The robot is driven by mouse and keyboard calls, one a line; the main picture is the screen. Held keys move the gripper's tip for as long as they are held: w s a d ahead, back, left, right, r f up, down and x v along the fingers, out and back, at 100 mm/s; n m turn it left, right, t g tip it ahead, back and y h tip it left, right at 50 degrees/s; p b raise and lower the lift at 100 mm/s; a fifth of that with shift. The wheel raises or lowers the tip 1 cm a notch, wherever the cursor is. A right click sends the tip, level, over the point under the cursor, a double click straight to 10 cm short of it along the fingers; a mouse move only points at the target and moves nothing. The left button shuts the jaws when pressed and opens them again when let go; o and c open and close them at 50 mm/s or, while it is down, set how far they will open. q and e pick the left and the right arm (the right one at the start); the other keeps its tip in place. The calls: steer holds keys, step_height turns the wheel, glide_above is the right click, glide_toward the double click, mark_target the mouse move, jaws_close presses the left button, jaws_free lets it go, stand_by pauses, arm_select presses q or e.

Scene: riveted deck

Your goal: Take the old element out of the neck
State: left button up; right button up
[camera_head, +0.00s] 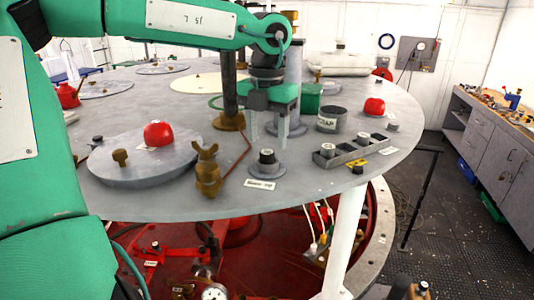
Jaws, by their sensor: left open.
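My left gripper (271,126) comes down from the green arm and is open. Its pale, see-through-looking fingers point down, and nothing shows between them. Below and close to the fingertips, a short neck (266,168) stands on a round grey flange on the deck. A dark piece with a light grey top (267,156), which looks like the old element, sits in the neck. The fingertips appear above or behind it; the exact gap is hard to tell. A small white label (260,184) lies in front. My right gripper is not in view.
A brass wing-nut fitting (207,170) stands left of the neck. Right are a dark labelled can (331,119), a grey compartment tray (351,153) holding small parts, and a red knob (374,106). A post (229,90) rises behind. The deck's front edge is close.

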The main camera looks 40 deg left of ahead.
mark_target(267, 152)
arm_select(q)
step_height(267, 152, down, 3)
steer(key=shift+w+r+p, duration=0.1)
steer(key=shift+w+p, duration=0.05)
steer(key=shift+p, duration=0.55)
steer(key=shift+f, duration=0.35)
steer(key=shift+r, duration=0.1)
steer(key=shift+c, duration=0.9)
steer(key=c, duration=0.9)
steer(key=shift+o, duration=0.2)
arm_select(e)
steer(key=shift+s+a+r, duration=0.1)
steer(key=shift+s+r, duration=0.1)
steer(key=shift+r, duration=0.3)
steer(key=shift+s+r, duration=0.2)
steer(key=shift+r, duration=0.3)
